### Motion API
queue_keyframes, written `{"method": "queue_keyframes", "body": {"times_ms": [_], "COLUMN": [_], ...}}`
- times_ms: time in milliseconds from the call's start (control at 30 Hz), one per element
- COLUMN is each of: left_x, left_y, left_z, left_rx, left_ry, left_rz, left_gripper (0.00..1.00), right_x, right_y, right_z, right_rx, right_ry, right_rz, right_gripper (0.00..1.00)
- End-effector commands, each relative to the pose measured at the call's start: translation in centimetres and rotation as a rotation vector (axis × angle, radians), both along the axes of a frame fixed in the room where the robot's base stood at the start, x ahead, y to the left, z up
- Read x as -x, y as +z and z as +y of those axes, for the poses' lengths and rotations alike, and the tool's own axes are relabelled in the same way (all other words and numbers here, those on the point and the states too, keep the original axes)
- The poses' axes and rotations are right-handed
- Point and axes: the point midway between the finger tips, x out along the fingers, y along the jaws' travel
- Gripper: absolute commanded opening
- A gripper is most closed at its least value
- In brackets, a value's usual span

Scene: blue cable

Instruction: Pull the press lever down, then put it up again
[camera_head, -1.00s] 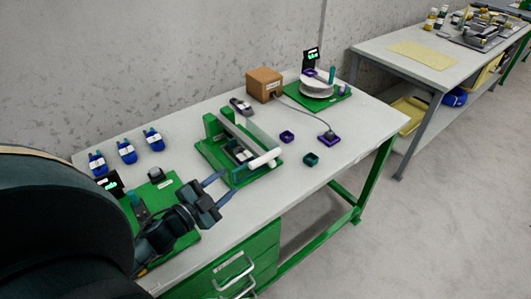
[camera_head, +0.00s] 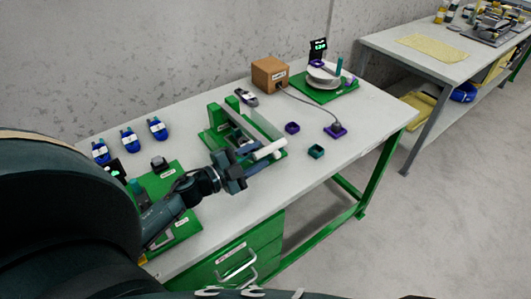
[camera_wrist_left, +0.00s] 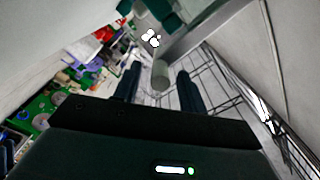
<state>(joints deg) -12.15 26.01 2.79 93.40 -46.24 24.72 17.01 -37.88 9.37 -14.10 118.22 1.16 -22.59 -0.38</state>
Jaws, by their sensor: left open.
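The press (camera_head: 216,114) has a green frame and stands mid-bench in the head view. My left gripper (camera_head: 256,156) is open, beside the handle's left end. In the left wrist view, the pale round end of the handle (camera_wrist_left: 160,75) shows between and just beyond the two dark fingers of my left gripper (camera_wrist_left: 159,72). No grip on it shows. My right gripper is not in view.
A green board (camera_head: 172,178) lies under my left arm. A drawer unit (camera_head: 240,255) is below.

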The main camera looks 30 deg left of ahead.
Motion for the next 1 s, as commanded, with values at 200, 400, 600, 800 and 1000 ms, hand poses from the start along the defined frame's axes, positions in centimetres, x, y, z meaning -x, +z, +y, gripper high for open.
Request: {"method": "queue_keyframes", "body": {"times_ms": [200,400,600,800,1000], "left_x": [-2.6,-3.1,-3.1,-3.1,-3.1], "left_y": [0.0,0.0,0.0,0.0,0.0], "left_z": [-1.1,-1.3,-1.3,-1.3,-1.3], "left_rx": [-0.001,0.0,0.0,0.0,0.0], "left_ry": [0.0,-0.001,-0.001,0.0,-0.001], "left_rz": [-0.002,0.001,0.001,0.0,0.001], "left_gripper": [0.41,0.41,0.41,0.24,0.08], "right_x": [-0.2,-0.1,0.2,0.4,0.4], "right_y": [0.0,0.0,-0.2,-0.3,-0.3], "right_z": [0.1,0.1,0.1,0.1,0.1], "right_rx": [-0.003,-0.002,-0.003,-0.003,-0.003], "right_ry": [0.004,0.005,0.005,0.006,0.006], "right_rz": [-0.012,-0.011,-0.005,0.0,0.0], "right_gripper": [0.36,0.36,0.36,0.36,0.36]}}
